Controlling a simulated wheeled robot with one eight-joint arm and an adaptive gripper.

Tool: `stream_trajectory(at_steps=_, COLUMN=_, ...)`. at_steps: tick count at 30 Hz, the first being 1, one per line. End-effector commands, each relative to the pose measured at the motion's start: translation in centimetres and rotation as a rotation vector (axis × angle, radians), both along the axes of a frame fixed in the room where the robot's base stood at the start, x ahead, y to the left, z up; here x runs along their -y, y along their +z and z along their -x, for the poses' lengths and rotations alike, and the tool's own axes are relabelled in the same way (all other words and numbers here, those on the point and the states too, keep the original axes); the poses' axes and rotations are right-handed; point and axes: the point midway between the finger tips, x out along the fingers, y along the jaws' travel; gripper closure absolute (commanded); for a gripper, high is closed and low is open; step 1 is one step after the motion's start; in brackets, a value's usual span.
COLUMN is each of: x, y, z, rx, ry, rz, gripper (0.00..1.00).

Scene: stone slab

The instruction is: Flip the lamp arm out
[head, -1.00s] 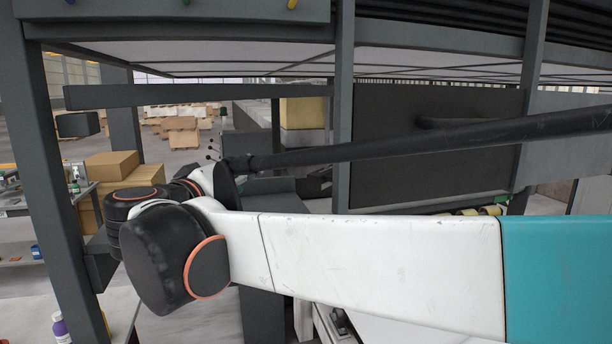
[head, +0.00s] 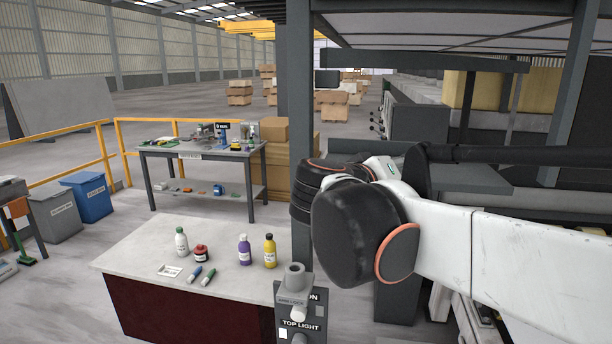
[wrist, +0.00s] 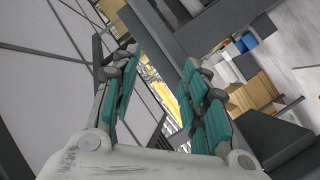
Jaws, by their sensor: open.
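I cannot pick out the lamp arm with certainty. In the head view, a dark grey horizontal bar (head: 425,62) runs under the overhead frame, and a dark block (head: 328,78) shows near its left end; I cannot tell whether they join. My gripper (wrist: 160,68) shows in the wrist view, its two teal-padded fingers spread apart with nothing between them. In the wrist view a dark grey beam (wrist: 225,22) lies beyond the right finger. In the head view my gripper is hidden behind my own arm.
A control box (head: 299,325) labelled TOP LIGHT stands in front of a dark post. Left of it, a stone-topped counter (head: 140,250) carries several bottles. Behind are a workbench (head: 205,151), cardboard boxes (head: 275,130), blue bin (head: 87,196) and yellow railing (head: 107,152).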

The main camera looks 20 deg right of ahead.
Motion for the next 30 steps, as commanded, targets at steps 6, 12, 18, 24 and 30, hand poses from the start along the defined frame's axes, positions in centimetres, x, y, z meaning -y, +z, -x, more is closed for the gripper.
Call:
stream_trajectory(at_steps=6, x=-1.3, y=-6.5, z=1.2, rx=-0.069, ry=0.051, rz=-0.127, gripper=0.59)
stream_trajectory(at_steps=12, x=-4.2, y=-15.1, z=2.8, rx=-0.155, ry=0.142, rz=-0.308, gripper=0.59)
stream_trajectory(at_steps=18, x=-10.4, y=-27.2, z=5.3, rx=-0.245, ry=0.328, rz=-0.577, gripper=0.59)
stream_trajectory(at_steps=24, x=-17.6, y=-35.8, z=7.4, rx=-0.265, ry=0.536, rz=-0.815, gripper=0.59)
stream_trajectory(at_steps=30, x=-21.5, y=-38.8, z=8.3, rx=-0.25, ry=0.653, rz=-0.928, gripper=0.59)
